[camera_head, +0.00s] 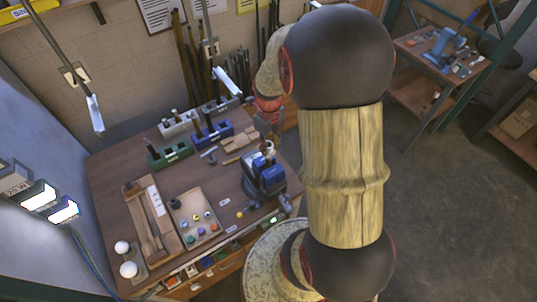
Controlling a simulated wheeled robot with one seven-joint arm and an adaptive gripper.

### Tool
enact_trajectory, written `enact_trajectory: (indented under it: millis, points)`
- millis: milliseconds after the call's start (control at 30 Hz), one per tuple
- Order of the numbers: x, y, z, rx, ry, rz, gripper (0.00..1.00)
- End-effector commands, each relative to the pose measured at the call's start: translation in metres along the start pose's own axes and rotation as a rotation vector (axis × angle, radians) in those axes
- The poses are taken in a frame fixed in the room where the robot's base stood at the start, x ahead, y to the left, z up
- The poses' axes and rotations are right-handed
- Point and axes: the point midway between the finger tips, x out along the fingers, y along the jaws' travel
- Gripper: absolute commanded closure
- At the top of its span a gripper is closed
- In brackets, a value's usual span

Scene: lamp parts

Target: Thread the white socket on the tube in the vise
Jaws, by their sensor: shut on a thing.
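The blue vise (264,178) stands at the right edge of the wooden workbench. The tube is too small and too covered to make out clearly at the vise. My gripper (269,139) points down just above the vise. A small white piece, seemingly the white socket (269,149), shows at its fingertips, and the gripper is shut on it. I cannot tell whether the socket touches the tube. My large arm covers the area right of the vise.
On the workbench (118,180) are a tray (193,212) of small coloured parts, a wooden holder (152,220), green (170,154) and blue (213,134) racks, and two white bulbs (125,258). A lamp arm (94,112) hangs at left. Open floor (440,200) lies to the right.

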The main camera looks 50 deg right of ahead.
Motion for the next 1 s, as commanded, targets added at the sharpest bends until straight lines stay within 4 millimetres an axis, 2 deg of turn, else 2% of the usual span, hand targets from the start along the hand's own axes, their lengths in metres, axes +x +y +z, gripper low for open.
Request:
enact_trajectory:
  millis: [33,200,500,533,767,1000]
  points:
    - [0.0098,0.0056,-0.0065,0.057,0.018,0.013,1.0]
    - [0.01,0.0061,-0.0064,0.223,0.018,0.012,1.0]
    - [0.0103,0.0062,-0.0064,0.263,0.018,0.011,1.0]
    - [0.0103,0.0061,-0.0064,0.263,0.018,0.011,0.73]
    - [0.01,0.0061,-0.0065,0.262,0.018,0.011,0.6]
    - [0.0085,0.0055,-0.006,0.261,0.017,0.01,0.6]
